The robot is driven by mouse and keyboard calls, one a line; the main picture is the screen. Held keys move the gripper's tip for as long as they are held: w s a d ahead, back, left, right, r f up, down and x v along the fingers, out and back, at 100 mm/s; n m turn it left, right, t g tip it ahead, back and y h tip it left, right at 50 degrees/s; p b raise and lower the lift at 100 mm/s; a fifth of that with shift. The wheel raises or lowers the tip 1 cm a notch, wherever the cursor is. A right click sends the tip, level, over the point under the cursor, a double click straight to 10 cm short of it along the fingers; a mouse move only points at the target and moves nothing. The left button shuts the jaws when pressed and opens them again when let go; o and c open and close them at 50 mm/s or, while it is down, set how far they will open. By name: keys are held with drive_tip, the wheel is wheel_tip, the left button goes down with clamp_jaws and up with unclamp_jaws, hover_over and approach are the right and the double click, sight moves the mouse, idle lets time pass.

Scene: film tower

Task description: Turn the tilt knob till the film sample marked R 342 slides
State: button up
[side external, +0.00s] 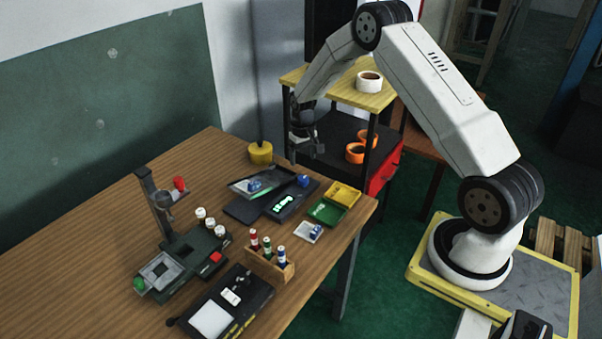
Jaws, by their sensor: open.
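My gripper (306,156) hangs open and empty at the back right of the wooden table (107,213), above its far edge. I cannot read R 342 on anything, and I cannot tell which part is the tilt knob.
A yellow cylinder (260,155) with a dark stem stands at the back. Yellow (342,193) and green (326,212) trays lie at the right edge. A stand with a dark post (155,205), a wooden vial rack (264,266) and a black device (248,309) occupy the front. The table's left is clear.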

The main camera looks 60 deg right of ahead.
sight(303, 178)
drive_tip(key=n, duration=0.6)
drive_tip(key=shift+f, duration=0.1)
drive_tip(key=shift+f, duration=3.8)
clamp_jaws()
